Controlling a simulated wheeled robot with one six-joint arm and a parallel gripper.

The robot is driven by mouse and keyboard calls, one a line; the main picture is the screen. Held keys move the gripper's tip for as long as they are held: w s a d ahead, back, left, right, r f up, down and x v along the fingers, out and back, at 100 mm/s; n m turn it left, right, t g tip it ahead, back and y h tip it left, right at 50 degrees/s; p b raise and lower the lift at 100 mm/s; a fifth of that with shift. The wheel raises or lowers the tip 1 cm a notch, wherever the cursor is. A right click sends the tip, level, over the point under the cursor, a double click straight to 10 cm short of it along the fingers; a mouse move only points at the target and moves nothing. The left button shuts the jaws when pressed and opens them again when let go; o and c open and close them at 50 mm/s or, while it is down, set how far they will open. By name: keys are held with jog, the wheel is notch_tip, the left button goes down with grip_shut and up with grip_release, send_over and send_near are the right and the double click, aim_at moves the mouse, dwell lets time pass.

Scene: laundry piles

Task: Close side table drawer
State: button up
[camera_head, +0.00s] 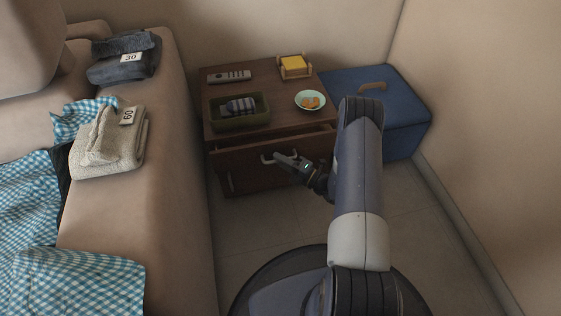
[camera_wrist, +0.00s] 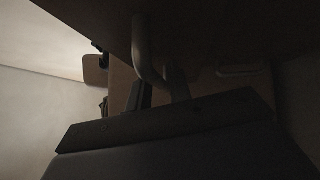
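The brown wooden side table (camera_head: 235,95) stands against the back wall in the head view. Its upper drawer (camera_head: 240,158) sticks out a little, with a dark gap behind its front's top edge. A pale curved drawer handle (camera_head: 265,159) is on that front; a pale handle also shows close up in the wrist view (camera_wrist: 145,55). My gripper (camera_head: 284,160) is at the right part of this handle, in front of the drawer. In the wrist view its dark fingers lie right by the handle. I cannot tell whether they close on it.
On the table are a remote (camera_head: 228,76), a green tray (camera_head: 240,123) with a striped cloth, a plate (camera_head: 311,107) with orange pieces and a yellow-topped holder (camera_head: 294,75). A blue box (camera_head: 405,105) stands to the right. A sofa (camera_head: 170,190) with laundry borders the left.

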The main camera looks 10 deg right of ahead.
jog(key=shift+w+a, duration=0.1)
jog(key=shift+c, duration=0.4)
grip_shut()
